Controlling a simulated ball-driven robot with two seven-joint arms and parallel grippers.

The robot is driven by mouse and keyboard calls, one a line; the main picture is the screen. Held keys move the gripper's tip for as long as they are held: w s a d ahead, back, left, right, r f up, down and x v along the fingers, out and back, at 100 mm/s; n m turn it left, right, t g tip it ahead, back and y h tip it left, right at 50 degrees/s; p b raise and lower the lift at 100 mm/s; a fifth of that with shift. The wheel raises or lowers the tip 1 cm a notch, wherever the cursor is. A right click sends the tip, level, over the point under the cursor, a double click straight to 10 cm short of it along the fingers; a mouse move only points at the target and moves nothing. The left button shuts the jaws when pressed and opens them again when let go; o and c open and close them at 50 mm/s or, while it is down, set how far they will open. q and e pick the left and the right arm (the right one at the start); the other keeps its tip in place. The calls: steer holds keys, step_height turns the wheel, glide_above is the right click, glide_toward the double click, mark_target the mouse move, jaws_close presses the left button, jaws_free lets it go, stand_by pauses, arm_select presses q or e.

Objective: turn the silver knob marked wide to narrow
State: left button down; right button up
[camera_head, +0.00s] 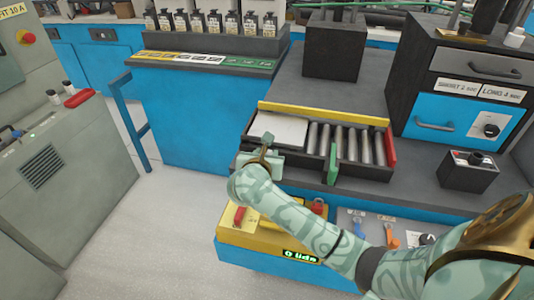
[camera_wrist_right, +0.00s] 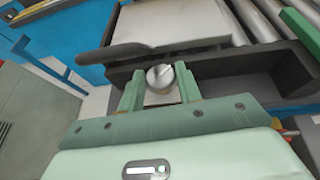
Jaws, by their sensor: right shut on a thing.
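A round silver knob (camera_wrist_right: 160,76) sits on the dark front wall of the roller tray (camera_wrist_right: 225,66), near its left end. My right gripper (camera_head: 262,155) reaches this corner from the lower right. In the right wrist view its two pale green fingers (camera_wrist_right: 160,88) are shut on the knob, one on each side. A slot line shows on the knob's face. In the head view the gripper hides the knob, and I cannot read any wide or narrow marking. My left gripper is not in view.
A dark grey lever (camera_wrist_right: 115,55) lies just above the fingers. The tray holds a white plate (camera_head: 278,130), several rollers (camera_head: 345,142), a green handle (camera_head: 333,164) and a red end piece (camera_head: 391,148). A yellow box (camera_head: 232,238) stands below my forearm. Floor at left is clear.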

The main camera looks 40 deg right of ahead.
steer(key=shift+w+a+m+g+h, duration=0.1)
steer(key=shift+w+m+g+h, duration=0.05)
steer(key=shift+m+g+h, duration=0.9)
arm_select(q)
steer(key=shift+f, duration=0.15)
arm_select(e)
steer(key=o, duration=1)
steer(key=shift+c, duration=0.2)
steer(key=shift+a+r, duration=0.1)
